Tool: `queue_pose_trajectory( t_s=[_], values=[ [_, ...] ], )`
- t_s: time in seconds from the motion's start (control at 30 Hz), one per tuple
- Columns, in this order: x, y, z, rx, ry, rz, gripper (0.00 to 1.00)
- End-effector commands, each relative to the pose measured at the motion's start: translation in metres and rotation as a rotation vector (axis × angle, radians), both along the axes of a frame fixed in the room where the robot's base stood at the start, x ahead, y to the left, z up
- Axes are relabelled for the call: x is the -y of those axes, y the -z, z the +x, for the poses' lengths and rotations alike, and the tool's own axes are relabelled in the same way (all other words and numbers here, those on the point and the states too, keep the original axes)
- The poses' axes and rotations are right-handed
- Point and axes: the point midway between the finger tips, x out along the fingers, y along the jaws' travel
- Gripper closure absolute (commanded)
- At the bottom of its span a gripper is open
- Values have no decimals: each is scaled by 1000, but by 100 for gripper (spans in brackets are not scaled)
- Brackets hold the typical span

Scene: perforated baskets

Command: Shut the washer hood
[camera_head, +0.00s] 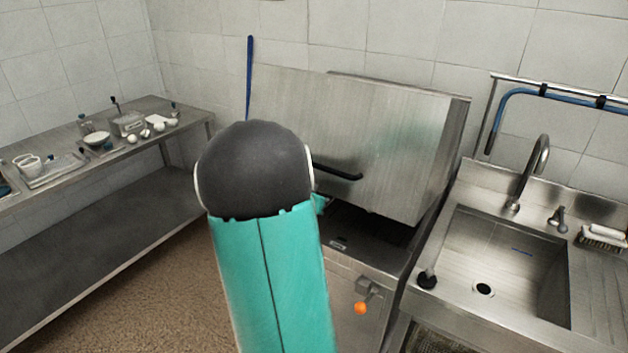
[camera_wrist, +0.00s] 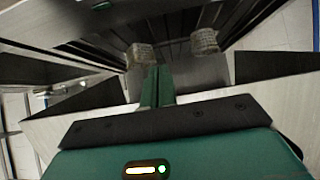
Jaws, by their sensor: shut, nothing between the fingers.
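The washer hood (camera_head: 385,140) is a large brushed-steel box cover in the head view. It stands raised, with a dark gap between its lower edge and the washer body (camera_head: 345,288). A black bar handle (camera_head: 340,173) sticks out from the hood's front. My arm covers the left part of the hood and opening, and most of my gripper is hidden behind it. In the wrist view my gripper (camera_wrist: 172,50) is shut and empty, with steel surfaces and dark gaps close around it. I cannot tell whether it touches the hood.
A sink (camera_head: 510,265) with a tap stands right of the washer. A steel bench (camera_head: 190,122) with small dishes runs along the left. An orange knob (camera_head: 360,308) juts from the washer's front. A blue rod (camera_head: 250,75) rises behind. Brown floor (camera_head: 160,300) is free at left.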

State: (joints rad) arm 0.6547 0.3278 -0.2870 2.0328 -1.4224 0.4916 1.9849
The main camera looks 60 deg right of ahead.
Motion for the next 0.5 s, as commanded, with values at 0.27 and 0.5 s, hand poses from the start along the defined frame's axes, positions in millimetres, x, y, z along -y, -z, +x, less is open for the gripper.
queue_pose_trajectory(
  t_s=[0.27,0.5],
  values=[
    [14,37,-2,1,1,-1,100],
    [15,37,-2,3,1,-2,100]
  ],
)
